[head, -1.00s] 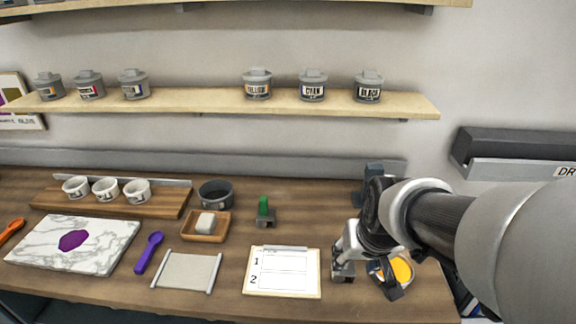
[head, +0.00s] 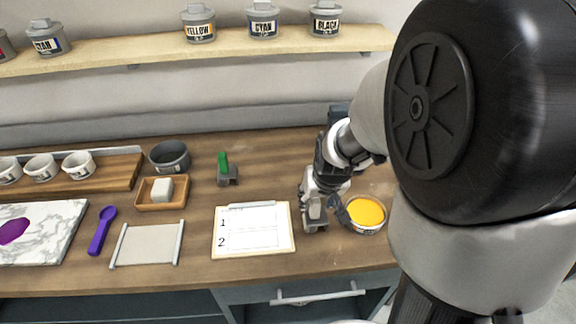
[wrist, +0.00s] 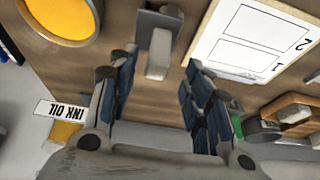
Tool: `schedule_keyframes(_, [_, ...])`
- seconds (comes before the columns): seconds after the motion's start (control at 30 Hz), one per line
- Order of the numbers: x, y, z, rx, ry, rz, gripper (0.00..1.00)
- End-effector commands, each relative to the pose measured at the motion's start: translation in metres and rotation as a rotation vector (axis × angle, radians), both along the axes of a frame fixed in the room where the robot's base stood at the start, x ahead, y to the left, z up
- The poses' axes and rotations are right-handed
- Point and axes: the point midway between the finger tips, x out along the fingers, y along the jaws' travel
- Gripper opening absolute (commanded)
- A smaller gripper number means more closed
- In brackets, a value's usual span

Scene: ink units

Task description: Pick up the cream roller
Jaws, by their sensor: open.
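A pale cream-grey upright piece (wrist: 159,52), which I take to be the cream roller, stands on the bench against a grey block in the wrist view. My gripper (wrist: 160,64) is open, with its dark blue-padded fingers apart on either side of the line to this piece. The piece lies ahead of the fingertips, and I see no contact. In the head view my gripper (head: 325,206) is low over the bench, between the clipboard and the yellow tin. It partly hides the roller there.
An open tin of yellow ink (head: 366,213) stands close to the right of my gripper, and a clipboard (head: 253,246) lies to its left. A green-handled tool (head: 223,164) stands farther back. The wrist view shows an INK OIL label (wrist: 67,110). Bare wood lies behind the clipboard.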

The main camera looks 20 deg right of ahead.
Motion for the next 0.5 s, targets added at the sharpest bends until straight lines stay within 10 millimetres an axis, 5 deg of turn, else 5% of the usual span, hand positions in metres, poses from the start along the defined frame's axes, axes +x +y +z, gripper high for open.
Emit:
schedule_keyframes(0.2, [0.011,-0.006,-0.032,0.002,0.002,-0.001,0.45])
schedule_keyframes(0.5, [0.014,-0.006,-0.034,0.001,0.000,-0.001,0.45])
